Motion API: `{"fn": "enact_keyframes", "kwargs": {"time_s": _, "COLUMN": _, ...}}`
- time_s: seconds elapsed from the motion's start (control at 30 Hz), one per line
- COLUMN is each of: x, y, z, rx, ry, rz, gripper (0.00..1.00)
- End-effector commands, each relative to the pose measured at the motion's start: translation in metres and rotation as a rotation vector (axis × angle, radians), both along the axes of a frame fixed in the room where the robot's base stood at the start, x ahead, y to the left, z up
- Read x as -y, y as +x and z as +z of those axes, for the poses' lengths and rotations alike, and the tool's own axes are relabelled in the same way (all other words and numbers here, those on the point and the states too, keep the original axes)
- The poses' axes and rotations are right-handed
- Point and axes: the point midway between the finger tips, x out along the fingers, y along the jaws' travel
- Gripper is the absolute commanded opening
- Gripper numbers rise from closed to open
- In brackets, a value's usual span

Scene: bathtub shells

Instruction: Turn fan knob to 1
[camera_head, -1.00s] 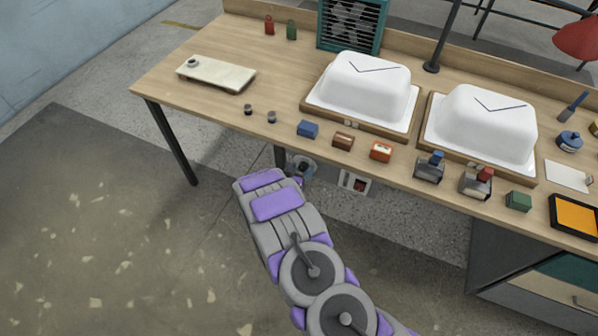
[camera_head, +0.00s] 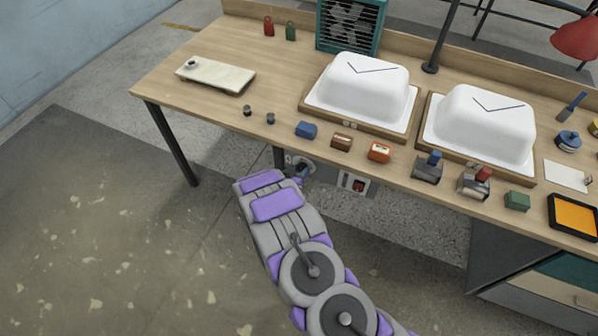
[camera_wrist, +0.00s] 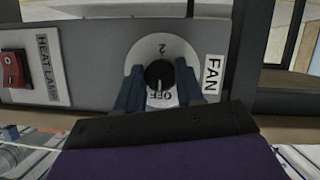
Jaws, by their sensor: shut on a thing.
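The fan knob (camera_wrist: 159,75) is a black knob on a round white dial (camera_wrist: 146,49), beside a FAN label (camera_wrist: 212,74). In the wrist view, "2" shows at the top of the dial and "OFF" at the bottom. A pale mark on the knob seems to point down toward OFF. No "1" can be read; the fingers cover the dial's sides. My gripper (camera_wrist: 159,85) has one blue finger on each side of the knob and is shut on it. In the head view, my gripper (camera_head: 301,172) is under the table's front edge, partly covering the dial (camera_head: 291,161).
A red HEAT LAMP switch (camera_wrist: 13,69) is left of the dial. The wooden table (camera_head: 215,105) overhangs the panel. On it are a teal fan (camera_head: 350,25), two white shells (camera_head: 358,85) (camera_head: 482,125) and small blocks. Open floor lies at left.

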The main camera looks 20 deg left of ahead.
Motion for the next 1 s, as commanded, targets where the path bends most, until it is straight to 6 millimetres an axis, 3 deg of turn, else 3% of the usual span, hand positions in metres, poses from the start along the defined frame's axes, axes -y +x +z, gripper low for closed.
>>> {"fn": "enact_keyframes", "kwargs": {"time_s": 0.27, "x": 0.0005, "y": -0.0015, "z": -0.0008, "rx": 0.005, "ry": 0.144, "rz": 0.005, "gripper": 0.07}}
{"fn": "enact_keyframes", "kwargs": {"time_s": 1.0, "x": 0.0032, "y": -0.0021, "z": -0.0015, "rx": 0.059, "ry": 0.835, "rz": 0.004, "gripper": 0.07}}
